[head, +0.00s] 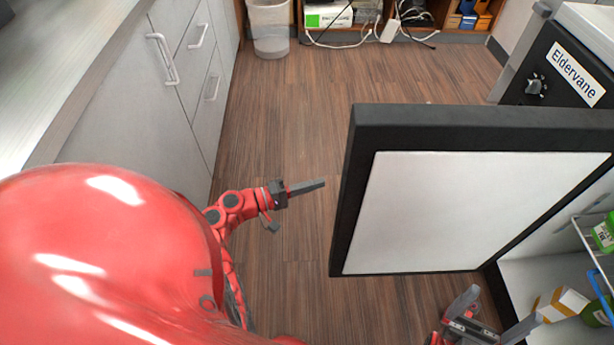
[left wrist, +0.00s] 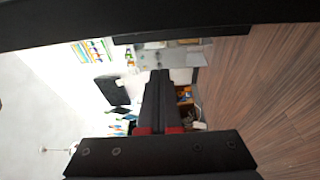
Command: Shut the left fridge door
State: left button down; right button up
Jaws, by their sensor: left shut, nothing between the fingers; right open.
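The left fridge door (head: 455,215) stands open in the head view, with a black frame and a white inner panel. My left gripper (head: 322,184) is shut and empty, just left of the door's free edge and apart from it in the picture. Its closed dark fingers show in the left wrist view (left wrist: 160,100). My right gripper (head: 496,314) is open at the bottom right, below the door and in front of the fridge interior (head: 525,280). Part of the right arm is out of frame.
Inside the fridge are a green-capped bottle (head: 604,233) and a yellow-white box (head: 562,304). A black panel with an "Eldervane" label (head: 577,73) is behind the door. Grey cabinets (head: 130,110) line the left. A bin (head: 269,28) stands far back. The wooden floor (head: 300,120) between is clear.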

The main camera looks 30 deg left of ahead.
pick_arm(q)
jog(key=shift+w+d+b, duration=0.2)
jog(key=shift+d, duration=1.2)
jog(key=shift+w+d+b, duration=0.15)
jog(key=shift+d, duration=1.2)
jog(key=shift+s+d, duration=0.1)
